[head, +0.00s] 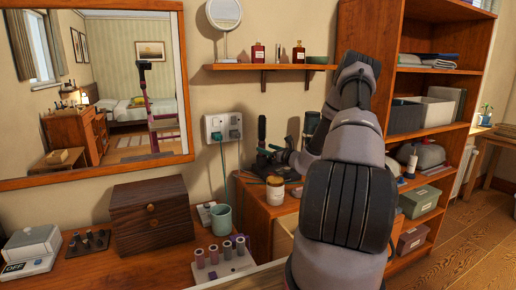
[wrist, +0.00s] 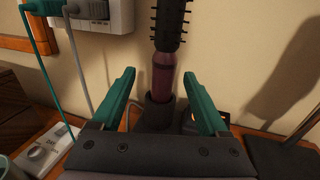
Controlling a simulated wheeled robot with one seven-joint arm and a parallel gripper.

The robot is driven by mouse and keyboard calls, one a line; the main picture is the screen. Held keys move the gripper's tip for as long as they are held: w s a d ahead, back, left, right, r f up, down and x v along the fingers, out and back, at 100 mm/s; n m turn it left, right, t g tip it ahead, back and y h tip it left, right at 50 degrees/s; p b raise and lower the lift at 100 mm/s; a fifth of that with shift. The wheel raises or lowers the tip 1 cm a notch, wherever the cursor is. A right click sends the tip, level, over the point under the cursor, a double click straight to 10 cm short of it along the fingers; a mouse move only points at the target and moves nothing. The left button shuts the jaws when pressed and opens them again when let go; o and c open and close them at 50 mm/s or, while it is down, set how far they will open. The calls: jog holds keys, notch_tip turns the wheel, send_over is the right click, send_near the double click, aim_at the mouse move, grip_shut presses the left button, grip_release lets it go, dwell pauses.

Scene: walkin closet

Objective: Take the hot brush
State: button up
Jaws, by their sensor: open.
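The hot brush (wrist: 162,72) stands upright in the wrist view, with a black bristled barrel above and a dark maroon handle below. Its lower end sits in a dark holder (wrist: 158,115) on the wooden top. My gripper (wrist: 159,80) is open, with one teal finger on each side of the handle in the picture. Gaps show between the fingers and the handle, and I cannot tell how far beyond the fingertips it stands. In the head view my arm reaches to the back of the dresser top, and the brush is hard to make out there.
A wall outlet (head: 222,127) with teal and grey plugs hangs behind, its cords (wrist: 42,50) running down at the left. A small white switch box (wrist: 50,148) lies at left. A teal cup (head: 221,218), wooden box (head: 151,215) and shelf unit (head: 392,45) stand around.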

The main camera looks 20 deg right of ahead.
jog(key=x, duration=0.7)
jog(key=shift+w+d, duration=0.15)
jog(key=shift+w, duration=0.25)
jog(key=shift+c, duration=0.4)
grip_shut()
